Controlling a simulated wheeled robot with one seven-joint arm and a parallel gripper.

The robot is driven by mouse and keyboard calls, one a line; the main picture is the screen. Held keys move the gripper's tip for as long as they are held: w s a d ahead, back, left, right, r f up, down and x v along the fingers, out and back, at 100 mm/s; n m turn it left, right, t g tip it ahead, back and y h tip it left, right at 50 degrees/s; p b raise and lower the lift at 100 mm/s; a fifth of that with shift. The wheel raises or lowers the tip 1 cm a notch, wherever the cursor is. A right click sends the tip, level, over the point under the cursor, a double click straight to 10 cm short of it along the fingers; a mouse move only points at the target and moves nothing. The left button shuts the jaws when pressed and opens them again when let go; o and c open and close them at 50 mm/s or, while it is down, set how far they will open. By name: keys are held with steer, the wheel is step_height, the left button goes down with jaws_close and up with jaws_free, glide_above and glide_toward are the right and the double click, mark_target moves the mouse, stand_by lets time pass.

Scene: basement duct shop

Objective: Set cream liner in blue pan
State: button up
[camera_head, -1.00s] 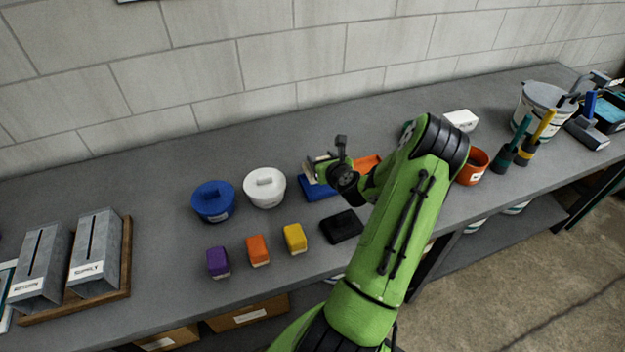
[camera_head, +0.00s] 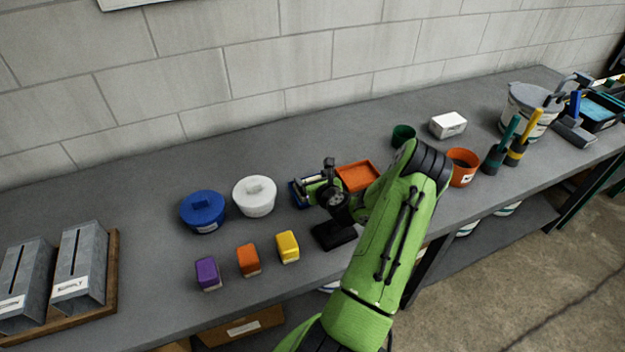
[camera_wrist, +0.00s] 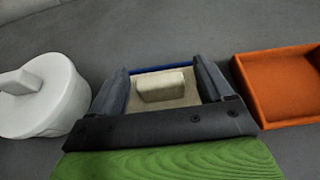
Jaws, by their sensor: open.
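The cream liner (camera_wrist: 186,99), with a raised cream block on top, lies between my gripper's two fingers in the wrist view. The blue pan (camera_wrist: 150,70) shows as a thin blue rim along the liner's far side. In the head view the blue pan (camera_head: 295,196) is mostly hidden behind my gripper (camera_head: 312,188). My gripper is open, also in the wrist view (camera_wrist: 160,72), with one finger at each side of the liner. The liner appears to be inside the pan; whether it sits fully flat cannot be told.
A white lidded pot (camera_head: 254,197) and a blue lidded pot (camera_head: 203,212) stand left of the pan. An orange tray (camera_head: 358,176) is close on the right.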

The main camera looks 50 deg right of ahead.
steer(key=shift+r, duration=0.3)
steer(key=b+v, duration=0.1)
steer(key=v, duration=1.1)
steer(key=w+a+r+n+g+y, duration=0.1)
steer(key=w+a+r+n+y, duration=0.15)
steer(key=a+n, duration=0.55)
steer(key=w+a+r+n+g+y, duration=0.2)
steer(key=w+a+n+y, duration=0.1)
steer(key=a+n, duration=0.55)
steer(key=w+a+r+n+g+y, duration=0.1)
steer(key=w+a+r+n+y, duration=0.15)
steer(key=a+n, duration=0.55)
steer(key=s+a+r+n+g, duration=0.1)
steer(key=s+a+r+n, duration=0.4)
steer(key=s+n, duration=0.2)
steer(key=s+a+r+n+g+h, duration=0.1)
steer(key=s+a+r+n, duration=0.4)
steer(key=s+n, duration=0.3)
steer(key=r+n, duration=0.1)
steer(key=n, duration=0.1)
steer(key=shift+s+n, duration=0.35)
